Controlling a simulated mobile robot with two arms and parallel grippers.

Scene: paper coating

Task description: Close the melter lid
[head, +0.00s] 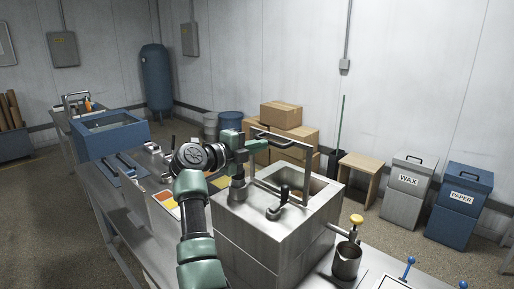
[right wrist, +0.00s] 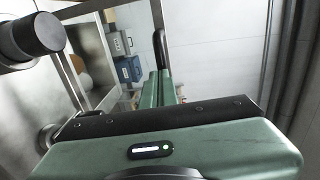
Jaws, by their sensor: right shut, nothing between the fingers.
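The melter (head: 262,240) is a grey metal box in the middle of the head view, with a square opening in its top. Its lid (head: 307,171) stands raised, a framed panel with a dark bar handle (head: 280,141) near its upper edge. My right gripper (head: 259,144) is at the lid's upper left, close to the handle; I cannot tell whether they touch. In the right wrist view its green fingers (right wrist: 160,88) are together with nothing between them, and a black bar (right wrist: 159,46) shows just past their tips. My left gripper is not in view.
A black-knobbed lever (head: 284,192) stands on the melter's top front. A metal pot (head: 346,261) with a yellow-knobbed tool is at the front right. Cardboard boxes (head: 281,115), a grey WAX bin (head: 404,197) and a blue PAPER bin (head: 458,212) stand behind.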

